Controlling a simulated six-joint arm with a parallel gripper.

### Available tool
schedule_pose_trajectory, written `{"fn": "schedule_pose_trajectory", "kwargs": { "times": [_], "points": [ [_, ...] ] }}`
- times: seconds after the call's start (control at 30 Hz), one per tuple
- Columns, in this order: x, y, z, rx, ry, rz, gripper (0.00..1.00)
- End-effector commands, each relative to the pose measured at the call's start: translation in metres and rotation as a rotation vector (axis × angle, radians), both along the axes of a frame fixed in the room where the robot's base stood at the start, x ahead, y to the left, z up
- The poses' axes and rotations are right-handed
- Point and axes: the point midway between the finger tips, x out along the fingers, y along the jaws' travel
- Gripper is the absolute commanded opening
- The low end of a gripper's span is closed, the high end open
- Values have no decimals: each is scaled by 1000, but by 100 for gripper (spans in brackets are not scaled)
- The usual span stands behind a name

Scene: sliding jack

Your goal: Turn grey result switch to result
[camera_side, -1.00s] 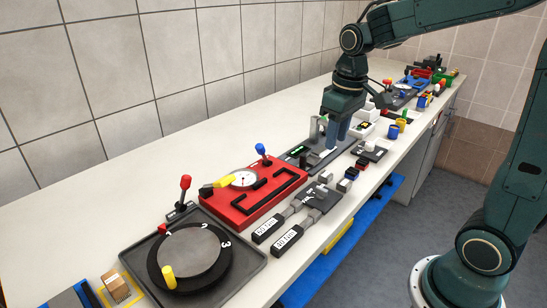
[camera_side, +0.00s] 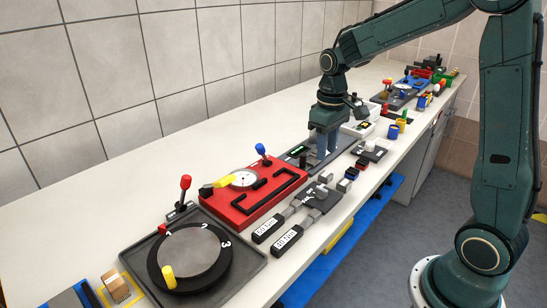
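My gripper (camera_side: 326,155) points straight down over the grey panel (camera_side: 290,154) with a small dark display, in the middle of the bench. Its two fingers show close side by side, and the gap between them is too small to judge. Whether the fingers touch anything on the panel cannot be told. A small dark grey part (camera_side: 302,160) stands on the panel just left of the fingers; I cannot tell if it is the result switch. The fingers hide much of the panel's right part.
A red box (camera_side: 262,211) with a dial and a blue-knobbed lever stands in front of the panel. Two labelled torque tools (camera_side: 288,240) lie to its right. A round turntable (camera_side: 190,252) is nearest. White boxes and cups stand behind the gripper. Bare bench runs along the wall.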

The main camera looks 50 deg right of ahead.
Motion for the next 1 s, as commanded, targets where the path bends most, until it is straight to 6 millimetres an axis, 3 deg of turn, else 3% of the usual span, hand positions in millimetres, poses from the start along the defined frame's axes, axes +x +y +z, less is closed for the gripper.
{"fn": "schedule_pose_trajectory", "kwargs": {
  "times": [0.6,1.0],
  "points": [
    [-1,0,-91,1,4,0,34],
    [0,0,-119,0,0,0,34]
  ]
}}
